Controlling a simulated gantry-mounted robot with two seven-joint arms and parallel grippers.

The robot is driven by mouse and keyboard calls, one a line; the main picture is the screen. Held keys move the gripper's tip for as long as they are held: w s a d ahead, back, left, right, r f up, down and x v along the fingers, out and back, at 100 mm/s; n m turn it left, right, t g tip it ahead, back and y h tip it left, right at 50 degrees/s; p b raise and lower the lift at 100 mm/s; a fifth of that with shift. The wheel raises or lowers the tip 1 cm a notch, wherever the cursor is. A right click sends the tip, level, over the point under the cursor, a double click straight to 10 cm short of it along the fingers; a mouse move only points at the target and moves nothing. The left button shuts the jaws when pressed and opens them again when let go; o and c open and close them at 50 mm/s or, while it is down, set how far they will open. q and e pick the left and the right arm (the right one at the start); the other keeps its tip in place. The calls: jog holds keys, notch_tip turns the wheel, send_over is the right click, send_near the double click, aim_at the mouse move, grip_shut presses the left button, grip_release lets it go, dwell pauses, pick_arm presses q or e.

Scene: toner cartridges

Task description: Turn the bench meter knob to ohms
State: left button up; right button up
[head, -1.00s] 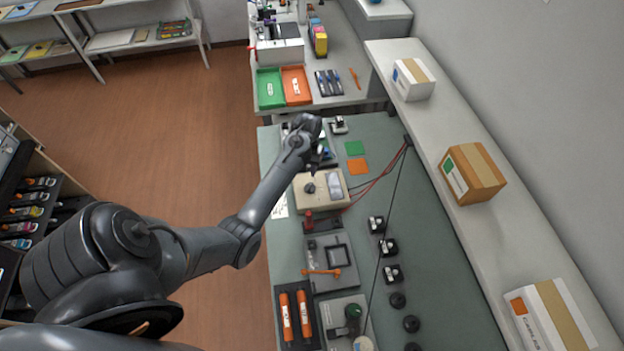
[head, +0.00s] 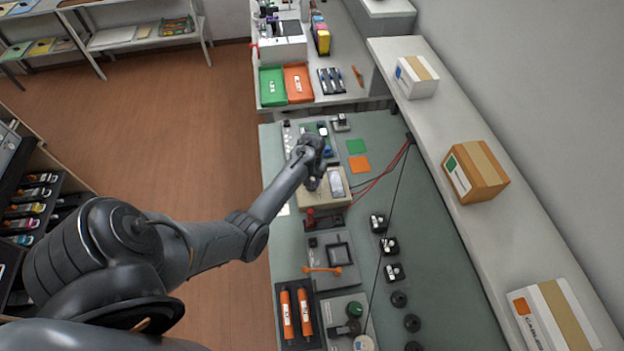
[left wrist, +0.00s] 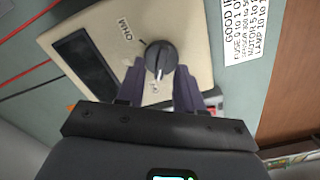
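The bench meter (head: 328,198) is a beige box on the green-grey bench, with red leads to its right. In the left wrist view the meter (left wrist: 105,30) shows a dark display window and a round black knob (left wrist: 161,55) with a pale pointer line. A label reading like "OHM" (left wrist: 125,31) is printed up and left of the knob. My left gripper (left wrist: 159,76) is open, its two fingers on either side of the knob's near edge; contact cannot be told. My right gripper is not in view.
A printed sheet (left wrist: 245,30) lies beside the meter. Green (head: 356,146) and orange (head: 359,164) squares lie behind it to the right. A red-handled fixture (head: 312,217) stands just in front. Boxes line the shelf at right.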

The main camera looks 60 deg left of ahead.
pick_arm(q)
jog(key=shift+f, duration=0.1)
grip_shut()
dwell(0.4)
